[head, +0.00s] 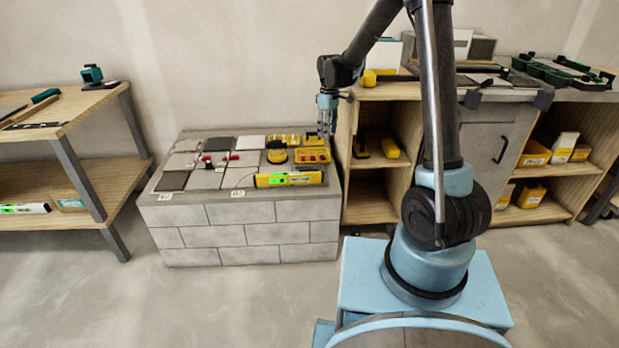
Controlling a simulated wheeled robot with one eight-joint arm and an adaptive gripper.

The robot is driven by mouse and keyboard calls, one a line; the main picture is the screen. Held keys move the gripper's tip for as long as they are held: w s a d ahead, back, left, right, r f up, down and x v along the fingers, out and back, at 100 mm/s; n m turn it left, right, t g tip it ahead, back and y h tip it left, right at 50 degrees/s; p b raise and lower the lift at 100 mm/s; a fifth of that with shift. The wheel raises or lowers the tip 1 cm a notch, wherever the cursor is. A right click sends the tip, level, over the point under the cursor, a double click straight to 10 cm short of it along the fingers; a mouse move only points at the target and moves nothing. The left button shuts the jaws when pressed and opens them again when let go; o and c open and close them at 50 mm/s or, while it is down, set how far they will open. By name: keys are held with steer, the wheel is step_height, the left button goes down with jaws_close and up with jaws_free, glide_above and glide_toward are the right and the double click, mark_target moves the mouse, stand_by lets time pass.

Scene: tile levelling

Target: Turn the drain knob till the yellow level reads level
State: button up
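The yellow level (262,181) lies along the front right of the tiled block, with a bright green display on its face. Its reading is too small to make out. Behind it is a round yellow piece with a dark top (277,156). A yellow box with red knob-like parts (312,156) stands at the right. Red pieces (234,156) sit among the grey tiles. I cannot tell which of these is the drain knob. My gripper (326,130) points down above the back right of the block, near the yellow box. Its fingers are too small to show a gap; nothing clear is held.
The tiled block (248,233) has stone sides. A wooden shelf unit (370,210) stands close on its right, with yellow items inside. A wooden bench (75,110) is at the left, holding another green-lit level (25,208). The floor in front is clear.

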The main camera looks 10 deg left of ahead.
steer(key=w+a+f+n, duration=0.2)
steer(key=a+f, duration=0.6)
steer(key=f, duration=1.7)
steer(key=shift+w+d+f, duration=0.1)
steer(key=shift+w+d, duration=0.05)
steer(key=shift+d, duration=0.1)
steer(key=c, duration=0.8)
